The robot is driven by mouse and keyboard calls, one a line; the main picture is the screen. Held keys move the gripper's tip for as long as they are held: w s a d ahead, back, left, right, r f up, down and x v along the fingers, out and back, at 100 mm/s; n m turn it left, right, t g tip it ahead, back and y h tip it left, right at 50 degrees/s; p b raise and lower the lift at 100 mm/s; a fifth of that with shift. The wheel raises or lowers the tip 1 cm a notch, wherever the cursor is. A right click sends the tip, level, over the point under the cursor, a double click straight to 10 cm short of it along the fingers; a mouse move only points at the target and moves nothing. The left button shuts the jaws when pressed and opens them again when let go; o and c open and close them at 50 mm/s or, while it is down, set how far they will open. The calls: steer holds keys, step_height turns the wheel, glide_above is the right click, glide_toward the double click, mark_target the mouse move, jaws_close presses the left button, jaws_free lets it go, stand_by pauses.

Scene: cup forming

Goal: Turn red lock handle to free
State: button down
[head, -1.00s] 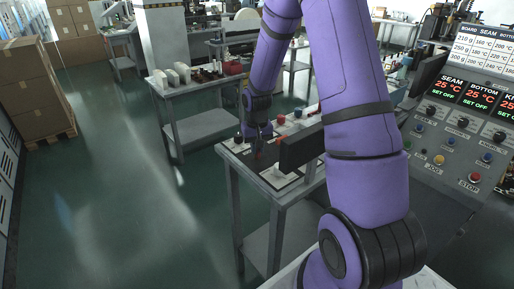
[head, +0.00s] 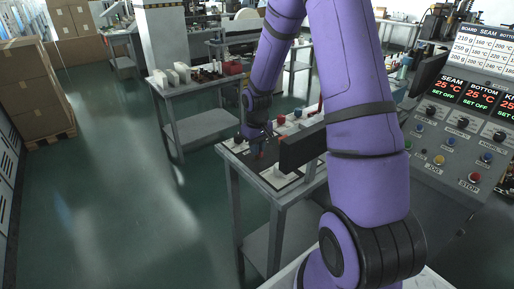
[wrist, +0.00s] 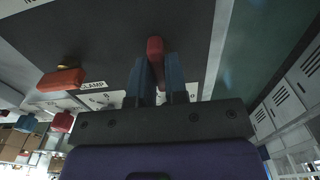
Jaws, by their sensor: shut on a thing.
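A red lever handle (wrist: 155,48) stands out from the dark panel (wrist: 105,30) in the wrist view. My gripper (wrist: 160,75) is shut on it, with one dark finger on each side. Its label is partly hidden behind the fingers, so I cannot read it in full. In the head view my gripper (head: 260,145) is small at the near left part of the small table, and a bit of red shows at its tips. The exact angle of the handle is hard to tell there.
A second red handle (wrist: 62,80) sits left of my gripper, beside a "CLAMP" label. In the head view a dark upright plate (head: 302,147) stands close to the right of my gripper on the table (head: 238,162). A control console (head: 450,150) is at the right.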

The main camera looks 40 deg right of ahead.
steer(key=c, duration=1.1)
jaws_free()
steer(key=shift+c, duration=0.2)
steer(key=shift+r, duration=0.1)
step_height(320, 180, up, 11)
steer(key=shift+f, duration=0.2)
steer(key=s+a+r+t+h, duration=0.1)
steer(key=s+a+r, duration=0.35)
steer(key=r, duration=0.25)
steer(key=s+a+r+t, duration=0.1)
steer(key=s+a+r, duration=0.3)
steer(key=s+r, duration=0.3)
steer(key=s+a+r+t, duration=0.1)
steer(key=s+a+r, duration=0.1)
steer(key=s, duration=0.5)
steer(key=s+a+r+t+y, duration=0.1)
steer(key=s+r, duration=0.3)
steer(key=s, duration=0.4)
steer(key=shift+a+r+m+t, duration=0.2)
steer(key=shift+a+m+t, duration=0.1)
steer(key=shift+a+t, duration=0.45)
